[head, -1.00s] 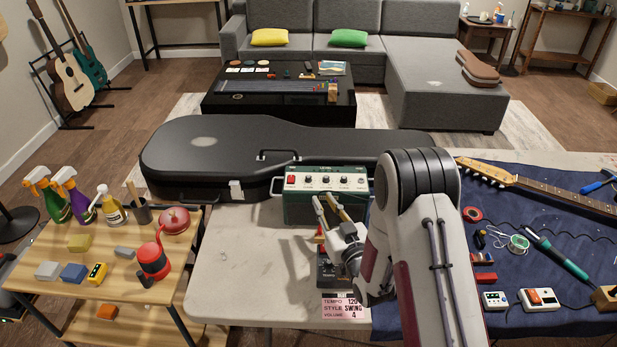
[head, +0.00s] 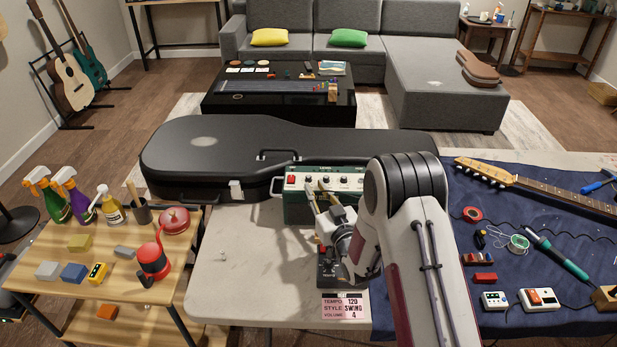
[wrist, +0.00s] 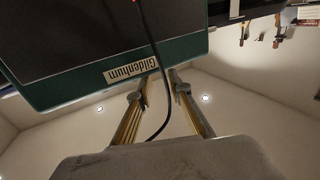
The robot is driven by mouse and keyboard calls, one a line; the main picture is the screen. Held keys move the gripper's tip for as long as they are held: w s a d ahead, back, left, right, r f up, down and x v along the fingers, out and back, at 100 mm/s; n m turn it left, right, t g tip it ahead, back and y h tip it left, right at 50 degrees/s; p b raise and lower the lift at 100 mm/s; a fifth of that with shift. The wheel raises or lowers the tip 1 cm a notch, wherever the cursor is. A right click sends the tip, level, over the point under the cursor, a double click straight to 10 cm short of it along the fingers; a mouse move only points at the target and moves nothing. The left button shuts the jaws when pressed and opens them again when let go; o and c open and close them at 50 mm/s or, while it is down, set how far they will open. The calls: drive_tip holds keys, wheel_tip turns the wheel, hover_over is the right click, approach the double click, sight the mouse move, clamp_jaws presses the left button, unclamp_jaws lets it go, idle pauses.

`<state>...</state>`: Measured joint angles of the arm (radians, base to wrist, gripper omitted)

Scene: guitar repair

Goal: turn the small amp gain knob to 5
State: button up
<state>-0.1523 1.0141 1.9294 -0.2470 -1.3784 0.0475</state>
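The small amp (head: 297,208) is a green box with a silver top panel, standing on the pale table in front of the guitar case. A red switch and several dark knobs (head: 307,180) sit in a row on the panel; their markings are too small to read. My gripper (head: 315,187) reaches up to the panel's left half, its fingertips near the left knobs and apart, with nothing seen between them. I cannot tell whether they touch a knob. In the wrist view, the parted fingers (wrist: 158,82) lie beside the amp's front (wrist: 80,50) and its nameplate. No knob shows there.
The black guitar case (head: 215,160) lies behind the amp. A small dark device (head: 328,272) and a pink tempo card (head: 345,307) are below my gripper. A black cable (wrist: 160,60) hangs by the amp's front.

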sight(309, 179)
drive_tip(key=shift+x, duration=3.15)
clamp_jaws()
